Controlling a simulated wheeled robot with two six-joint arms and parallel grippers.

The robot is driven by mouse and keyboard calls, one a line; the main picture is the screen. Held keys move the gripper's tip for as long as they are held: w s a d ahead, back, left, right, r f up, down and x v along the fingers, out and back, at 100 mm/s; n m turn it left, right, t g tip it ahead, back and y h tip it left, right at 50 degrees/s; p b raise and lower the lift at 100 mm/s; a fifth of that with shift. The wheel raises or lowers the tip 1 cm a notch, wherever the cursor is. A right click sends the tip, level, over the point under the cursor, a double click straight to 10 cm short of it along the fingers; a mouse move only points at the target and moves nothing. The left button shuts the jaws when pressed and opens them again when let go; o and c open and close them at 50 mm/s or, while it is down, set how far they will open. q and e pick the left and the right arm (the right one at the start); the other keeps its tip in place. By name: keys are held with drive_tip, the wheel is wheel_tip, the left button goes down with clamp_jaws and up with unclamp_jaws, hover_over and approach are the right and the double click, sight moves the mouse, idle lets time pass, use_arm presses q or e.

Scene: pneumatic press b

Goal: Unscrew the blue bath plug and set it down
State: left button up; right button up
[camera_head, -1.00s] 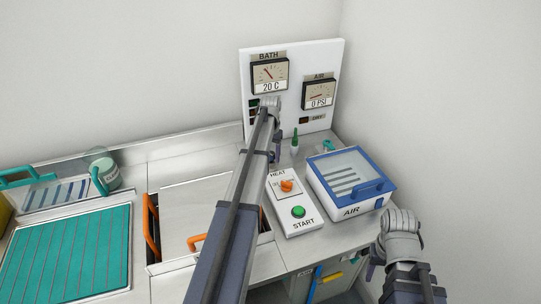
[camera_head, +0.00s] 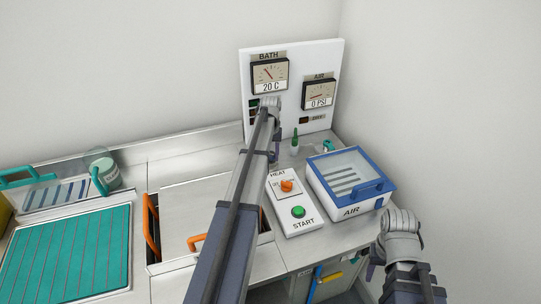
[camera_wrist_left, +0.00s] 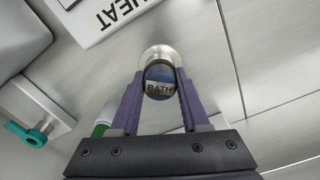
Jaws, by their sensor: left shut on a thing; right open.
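The blue bath plug (camera_wrist_left: 160,76), labelled BATH, is between the purple fingers of my left gripper (camera_wrist_left: 160,92) in the left wrist view. The gripper is shut on it. A round silver metal fitting (camera_wrist_left: 158,52) shows right behind the plug; I cannot tell whether the plug is still threaded in it. In the head view my left gripper (camera_head: 274,156) points down behind my forearm, below the gauge panel, and the plug is hidden. My right gripper (camera_head: 371,265) is open and empty, low at the right, in front of the blue-lidded AIR box.
The HEAT and START control box (camera_head: 292,205) and the AIR box (camera_head: 325,197) stand right of my left arm. A green-tipped bottle (camera_head: 294,148) stands close to the left gripper. The gauge panel (camera_head: 330,75) rises behind. A steel lid (camera_head: 185,200) with orange handles lies left.

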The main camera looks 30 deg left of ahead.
sight(271, 153)
use_arm(q)
drive_tip(key=shift+n, duration=0.9)
drive_tip(key=shift+r, duration=0.15)
drive_tip(key=shift+r+p, duration=2.15)
drive_tip(key=shift+p, duration=0.15)
drive_tip(key=shift+s+f, duration=0.1)
drive_tip(key=shift+f, duration=0.05)
